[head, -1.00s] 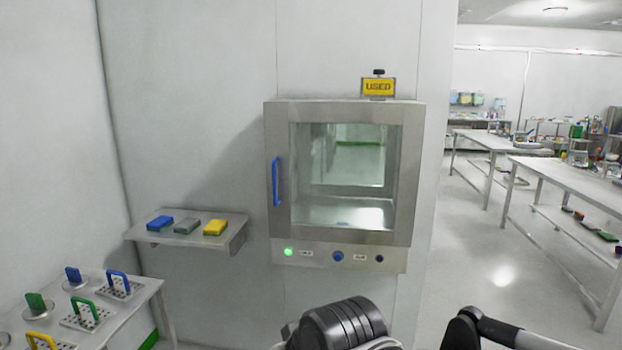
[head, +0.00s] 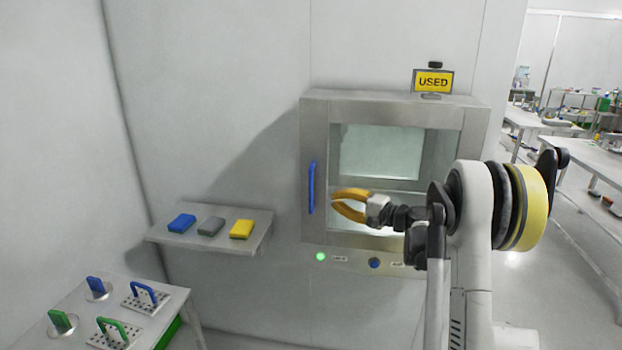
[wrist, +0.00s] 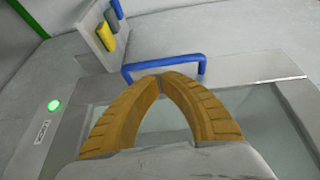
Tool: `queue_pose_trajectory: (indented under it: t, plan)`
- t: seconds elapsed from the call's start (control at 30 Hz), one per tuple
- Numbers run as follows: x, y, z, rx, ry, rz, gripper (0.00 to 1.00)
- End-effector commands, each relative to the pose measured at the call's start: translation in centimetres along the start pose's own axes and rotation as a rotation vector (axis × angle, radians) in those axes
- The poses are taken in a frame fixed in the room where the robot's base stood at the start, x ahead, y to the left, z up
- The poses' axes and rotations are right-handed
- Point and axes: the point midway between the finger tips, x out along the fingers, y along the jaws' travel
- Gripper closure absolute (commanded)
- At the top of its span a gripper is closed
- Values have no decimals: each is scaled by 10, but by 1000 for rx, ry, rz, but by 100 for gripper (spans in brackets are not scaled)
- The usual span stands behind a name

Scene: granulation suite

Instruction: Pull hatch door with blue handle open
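The hatch door (head: 395,109) is a steel frame around a window, and it looks closed. Its blue handle (head: 312,187) stands upright on the left side of the door. My gripper (head: 334,198) has yellow-orange curved fingers and is in front of the window, just right of the handle in the head view. In the wrist view, the fingertips (wrist: 160,76) meet with nothing between them. There the blue handle (wrist: 143,67) lies just beyond the tips. I cannot tell whether they touch it; the handle is not between the fingers.
A shelf (head: 215,245) with blue, grey and yellow blocks juts from the wall left of the hatch. A table (head: 70,315) with handled pieces stands at lower left. A yellow USED sign (head: 433,81) is on top of the hatch. A green light (head: 320,257) glows below the door.

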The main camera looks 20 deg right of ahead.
Motion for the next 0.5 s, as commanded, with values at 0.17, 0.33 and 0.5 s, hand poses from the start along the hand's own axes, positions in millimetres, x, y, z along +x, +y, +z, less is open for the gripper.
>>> queue_pose_trajectory:
  t: [0.17, 0.33, 0.5]
  plan:
    - [-4, 3, -17, 23, 13, -48, 100]
    - [19, 4, -16, 23, 10, -49, 100]
    - [52, 3, -16, 23, 11, -48, 100]
